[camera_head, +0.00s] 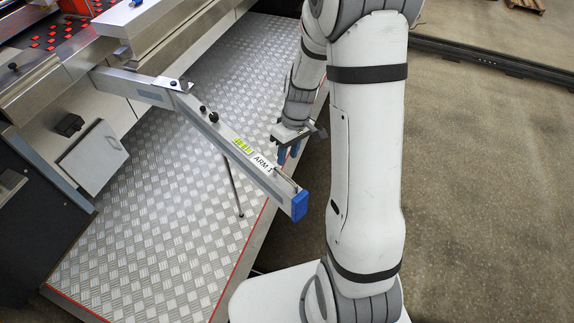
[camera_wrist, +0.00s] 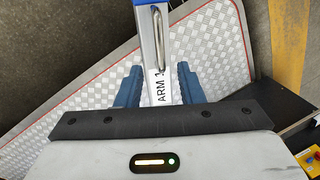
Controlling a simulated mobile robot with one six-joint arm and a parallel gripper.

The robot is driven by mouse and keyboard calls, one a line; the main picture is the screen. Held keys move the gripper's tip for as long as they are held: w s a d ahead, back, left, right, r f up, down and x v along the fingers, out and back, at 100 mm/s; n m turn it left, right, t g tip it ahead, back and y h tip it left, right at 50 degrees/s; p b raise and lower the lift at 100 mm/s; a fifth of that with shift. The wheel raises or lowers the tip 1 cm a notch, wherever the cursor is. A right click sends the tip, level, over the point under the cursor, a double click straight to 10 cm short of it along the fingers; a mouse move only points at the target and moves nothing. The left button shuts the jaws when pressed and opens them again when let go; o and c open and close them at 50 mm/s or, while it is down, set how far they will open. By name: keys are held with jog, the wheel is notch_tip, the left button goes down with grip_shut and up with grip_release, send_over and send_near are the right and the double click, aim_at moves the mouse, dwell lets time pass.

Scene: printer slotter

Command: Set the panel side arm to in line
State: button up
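The panel side arm is a silver bar marked "ARM 1" (camera_head: 228,143) with a blue end cap (camera_head: 299,206). Its short inner link (camera_head: 130,84) comes out of the machine, and the outer bar bends from it at a joint (camera_head: 184,88) toward the lower right. A metal handle (camera_head: 285,180) sits near the outer end; it also shows in the wrist view (camera_wrist: 160,35). My gripper (camera_head: 289,153) is by the outer end, on its far side in the head view. In the wrist view its blue fingers (camera_wrist: 158,78) are open, one on each side of the bar, with gaps; contact is not visible.
The grey machine (camera_head: 62,88) stands at the left, with red pieces (camera_head: 68,28) on its top. A checkered metal platform (camera_head: 150,200) with a red edge lies below the bar. A thin dark rod (camera_head: 233,185) stands under the bar. Open floor (camera_head: 480,180) is at the right.

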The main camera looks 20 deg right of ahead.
aim_at(284, 174)
jog(key=f, duration=0.4)
jog(key=a+f, duration=0.1)
jog(key=f, duration=0.1)
jog(key=shift+s+f, duration=0.15)
jog(key=shift+s, duration=0.2)
grip_shut()
